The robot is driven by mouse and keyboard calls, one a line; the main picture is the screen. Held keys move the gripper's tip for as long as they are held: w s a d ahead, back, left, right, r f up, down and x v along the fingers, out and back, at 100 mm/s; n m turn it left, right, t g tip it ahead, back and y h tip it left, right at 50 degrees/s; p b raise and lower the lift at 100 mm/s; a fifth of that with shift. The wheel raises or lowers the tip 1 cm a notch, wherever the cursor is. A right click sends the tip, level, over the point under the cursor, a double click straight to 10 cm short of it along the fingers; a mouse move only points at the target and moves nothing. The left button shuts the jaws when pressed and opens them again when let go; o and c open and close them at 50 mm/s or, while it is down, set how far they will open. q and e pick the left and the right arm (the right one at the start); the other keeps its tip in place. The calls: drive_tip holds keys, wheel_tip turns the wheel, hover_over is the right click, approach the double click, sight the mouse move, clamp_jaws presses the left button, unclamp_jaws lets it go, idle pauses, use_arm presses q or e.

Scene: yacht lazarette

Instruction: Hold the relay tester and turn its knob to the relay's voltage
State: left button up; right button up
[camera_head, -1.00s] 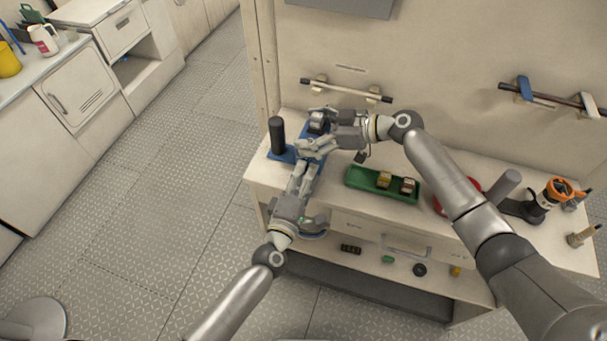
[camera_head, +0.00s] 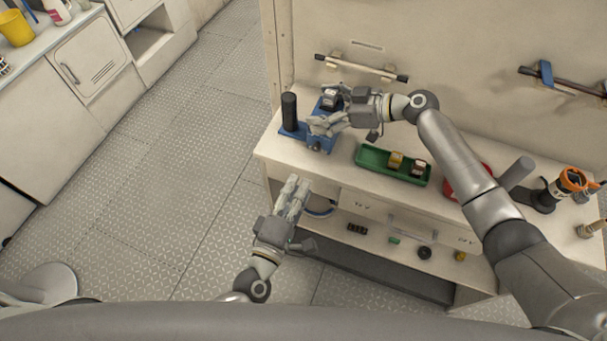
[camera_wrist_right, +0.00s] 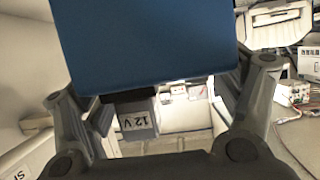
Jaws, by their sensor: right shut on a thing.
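The blue relay tester (camera_head: 326,141) is at the left end of the white worktop. My right gripper (camera_head: 322,122) is shut on it from the right, covering part of it. In the right wrist view, the tester's blue body (camera_wrist_right: 145,45) fills the space between the fingers. A grey relay (camera_wrist_right: 138,122) marked "12 V" shows just below it. A dark upright cylinder (camera_head: 289,108) stands at the tester's left side. The knob and its setting cannot be made out. My left gripper (camera_head: 293,184) is lower, in front of the worktop and apart from the tester; its finger gap is unclear.
A green tray (camera_head: 372,163) with two small blocks (camera_head: 396,160) lies right of the tester. A red round item (camera_head: 455,188) and an orange-topped tool (camera_head: 570,182) are farther right. A rail (camera_head: 362,67) is on the wall behind. A lower shelf holds small parts.

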use_arm(q)
drive_tip(key=shift+s+a, duration=0.1)
drive_tip(key=shift+s, duration=0.2)
use_arm(e)
drive_tip(key=o, duration=1.1)
